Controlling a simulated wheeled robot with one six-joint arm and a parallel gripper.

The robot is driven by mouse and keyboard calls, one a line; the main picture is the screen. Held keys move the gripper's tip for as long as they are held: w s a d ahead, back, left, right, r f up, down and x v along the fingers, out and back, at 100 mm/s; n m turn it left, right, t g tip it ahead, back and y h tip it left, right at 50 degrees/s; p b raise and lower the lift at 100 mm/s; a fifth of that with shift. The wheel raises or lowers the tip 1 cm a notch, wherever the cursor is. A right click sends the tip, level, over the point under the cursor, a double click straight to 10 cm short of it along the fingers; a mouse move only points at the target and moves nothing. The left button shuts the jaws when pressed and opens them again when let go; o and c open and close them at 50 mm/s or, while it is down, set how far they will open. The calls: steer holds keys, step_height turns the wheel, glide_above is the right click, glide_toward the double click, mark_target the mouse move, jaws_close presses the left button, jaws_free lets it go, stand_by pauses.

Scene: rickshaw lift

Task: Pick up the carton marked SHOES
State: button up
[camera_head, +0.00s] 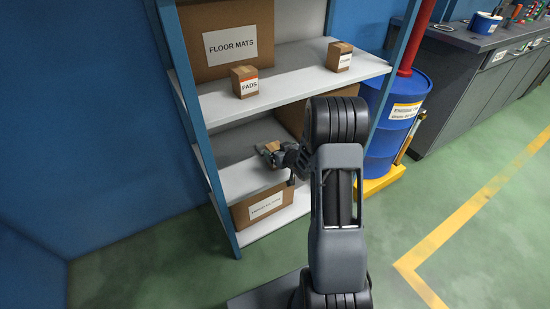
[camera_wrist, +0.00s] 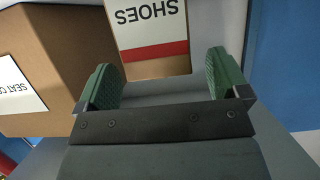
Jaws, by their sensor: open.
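The carton marked SHOES (camera_wrist: 150,38) is brown with a white label and a red stripe. In the wrist view it is upside down at the top centre, and its upper part is cut off by the picture edge. My gripper (camera_wrist: 167,80) is open, with one green finger pad on each side of the carton's near end and a gap showing on both sides. I cannot tell how deep the carton lies between the fingers. In the head view my gripper (camera_head: 280,151) reaches onto the middle shelf at a small brown carton (camera_head: 262,147), whose label is not readable there.
A larger carton marked SEAT CO... (camera_wrist: 35,65) stands close on the left in the wrist view. The shelf above (camera_head: 295,75) holds cartons marked FLOOR MATS (camera_head: 228,72) and PADS (camera_head: 245,88). A blue shelf post (camera_head: 200,130) and a blue drum (camera_head: 385,150) flank the rack.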

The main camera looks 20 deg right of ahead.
mark_target(275, 147)
steer(key=shift+b+x, duration=0.3)
steer(key=shift+x, duration=1.4)
steer(key=shift+c, duration=0.2)
steer(key=c, duration=1.2)
steer(key=shift+c, duration=0.6)
steer(key=shift+r, duration=0.1)
